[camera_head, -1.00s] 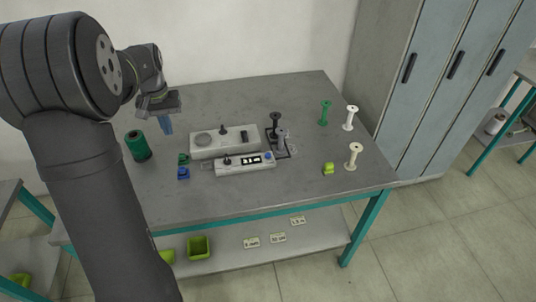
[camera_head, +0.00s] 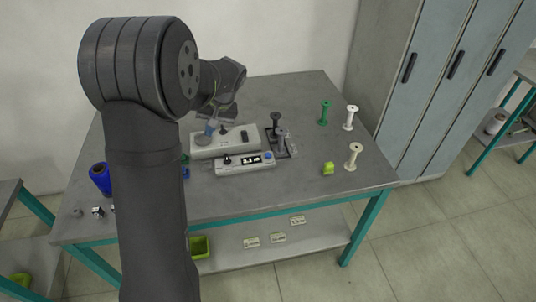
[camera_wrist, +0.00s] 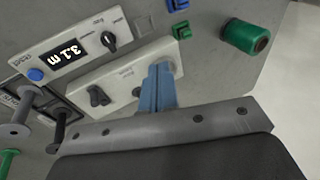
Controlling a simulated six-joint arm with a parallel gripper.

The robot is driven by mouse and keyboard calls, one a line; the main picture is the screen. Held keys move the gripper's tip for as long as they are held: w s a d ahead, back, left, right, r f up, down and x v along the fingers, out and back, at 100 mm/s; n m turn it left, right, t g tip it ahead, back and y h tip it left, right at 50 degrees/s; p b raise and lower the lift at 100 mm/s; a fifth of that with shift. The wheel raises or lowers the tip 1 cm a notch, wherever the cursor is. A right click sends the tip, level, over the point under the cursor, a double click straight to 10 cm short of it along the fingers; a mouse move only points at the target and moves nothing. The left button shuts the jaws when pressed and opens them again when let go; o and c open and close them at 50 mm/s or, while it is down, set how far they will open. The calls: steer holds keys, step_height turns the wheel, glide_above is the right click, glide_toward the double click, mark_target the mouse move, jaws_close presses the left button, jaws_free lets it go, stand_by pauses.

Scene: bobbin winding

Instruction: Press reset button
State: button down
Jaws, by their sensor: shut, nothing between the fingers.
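The counter box (camera_head: 245,165) sits on the table in front of the grey winder box (camera_head: 238,140). The reset button, a small blue round button (camera_head: 267,156), is at the right end of the counter box in the head view. My gripper (camera_head: 210,127) is shut and empty over the left part of the winder box. In the wrist view its blue fingers (camera_wrist: 160,72) overlap the winder box near its round disc, apart from the button.
A black knob (camera_wrist: 108,41) stands on the counter box and a dark switch (camera_wrist: 98,96) on the winder box. Dark and grey spools (camera_head: 281,140) stand just right of the boxes. Green (camera_head: 325,113) and white spools (camera_head: 350,118) stand farther right. A green spool (camera_wrist: 246,37) shows in the wrist view.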

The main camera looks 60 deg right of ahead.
steer(key=s+d+f+m+t+h, duration=0.1)
steer(key=s+d+t+h, duration=0.2)
steer(key=s+d, duration=0.9)
steer(key=shift+s+f+m+t, duration=0.3)
steer(key=shift+s+t, duration=0.6)
steer(key=shift+s, duration=0.25)
steer(key=shift+f, duration=0.1)
glide_above(270, 158)
steer(key=shift+f, duration=4.35)
steer(key=shift+d+f, duration=0.1)
steer(key=shift+f, duration=0.3)
steer(key=shift+f, duration=0.5)
steer(key=shift+r, duration=0.95)
